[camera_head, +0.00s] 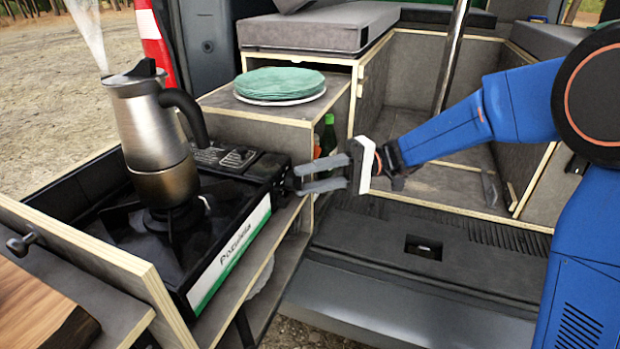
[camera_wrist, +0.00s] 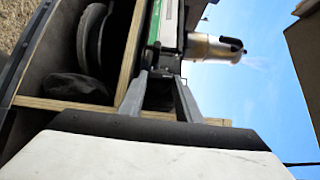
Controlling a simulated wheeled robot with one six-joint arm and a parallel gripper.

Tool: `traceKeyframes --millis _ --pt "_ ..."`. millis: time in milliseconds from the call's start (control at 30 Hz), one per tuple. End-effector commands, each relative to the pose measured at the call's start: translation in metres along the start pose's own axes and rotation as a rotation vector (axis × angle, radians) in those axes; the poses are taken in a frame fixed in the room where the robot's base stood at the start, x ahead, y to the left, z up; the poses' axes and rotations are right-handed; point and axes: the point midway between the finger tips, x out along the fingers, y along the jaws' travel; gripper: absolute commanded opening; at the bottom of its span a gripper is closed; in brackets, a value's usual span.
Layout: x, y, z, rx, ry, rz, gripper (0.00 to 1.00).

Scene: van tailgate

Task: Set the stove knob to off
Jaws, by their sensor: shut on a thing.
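The black camping stove (camera_head: 228,250), with a white and green front strip, sits in a wooden pull-out box at the left. Its knob (camera_head: 286,183) is a small dark shape at the stove's right end, mostly hidden by my fingertips. My gripper (camera_head: 299,179) reaches in from the right and is shut on the knob. In the wrist view the two fingers (camera_wrist: 163,78) stand on either side of a dark part by the stove's edge (camera_wrist: 166,22). The knob's marking and angle cannot be made out.
A steel moka pot (camera_head: 150,130) stands on the burner, steaming; it also shows in the wrist view (camera_wrist: 213,48). Green plates (camera_head: 279,83) lie on the cabinet behind. The van floor (camera_head: 440,245) to the right is clear.

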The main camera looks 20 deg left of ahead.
Motion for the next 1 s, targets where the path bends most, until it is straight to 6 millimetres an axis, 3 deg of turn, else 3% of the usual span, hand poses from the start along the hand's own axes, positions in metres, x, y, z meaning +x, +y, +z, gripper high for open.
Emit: traceKeyframes --millis 33,100,533,667,1000 --pt "0.0 0.001 0.0 0.001 0.0 0.001 0.33" --pt "0.0 0.001 0.0 0.001 0.0 0.001 0.49" --pt "-0.008 0.0 0.0 0.0 0.001 0.0 0.49" --pt "-0.026 0.0 -0.001 0.0 0.003 0.001 0.49" --pt "-0.094 0.001 -0.001 0.001 0.002 0.001 0.49"
